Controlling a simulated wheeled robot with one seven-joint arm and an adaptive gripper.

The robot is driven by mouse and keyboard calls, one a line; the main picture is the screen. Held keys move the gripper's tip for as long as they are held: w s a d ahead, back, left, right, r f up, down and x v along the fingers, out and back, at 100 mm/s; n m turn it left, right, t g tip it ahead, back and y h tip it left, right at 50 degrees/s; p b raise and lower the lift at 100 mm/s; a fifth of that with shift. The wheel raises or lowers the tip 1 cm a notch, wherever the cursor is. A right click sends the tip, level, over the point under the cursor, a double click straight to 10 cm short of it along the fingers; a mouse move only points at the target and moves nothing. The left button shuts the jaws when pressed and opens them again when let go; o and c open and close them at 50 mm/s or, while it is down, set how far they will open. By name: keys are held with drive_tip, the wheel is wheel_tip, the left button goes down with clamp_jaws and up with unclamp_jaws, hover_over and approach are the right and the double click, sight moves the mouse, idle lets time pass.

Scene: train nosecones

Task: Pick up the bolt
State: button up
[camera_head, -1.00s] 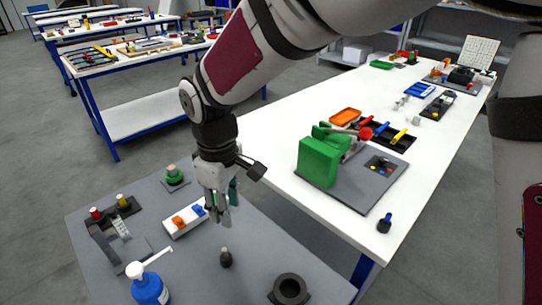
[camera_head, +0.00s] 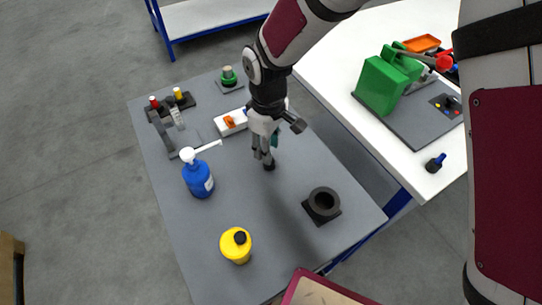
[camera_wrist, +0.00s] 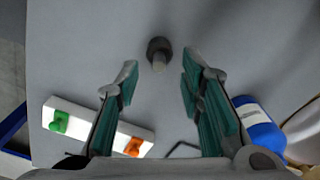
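The bolt (camera_wrist: 158,52) stands upright on the grey table (camera_head: 290,250), dark at its base with a lighter shank. In the wrist view it lies just beyond my fingertips, roughly between their lines. In the head view the bolt (camera_head: 269,166) is small and dark, just below my fingertips. My gripper (camera_head: 264,157) points down over it. In the wrist view my gripper (camera_wrist: 163,75) has its two teal-padded fingers apart with nothing between the tips.
A white block with switches (camera_head: 231,122), a blue pump bottle (camera_head: 198,180), a yellow bottle (camera_head: 236,246) and a black ring-shaped part (camera_head: 322,204) stand around the bolt. A white table (camera_head: 340,62) with a green machine (camera_head: 381,82) is at the right.

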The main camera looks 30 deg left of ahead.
drive_tip(key=shift+f, duration=1.8)
clamp_jaws()
drive_tip(key=shift+r, duration=0.15)
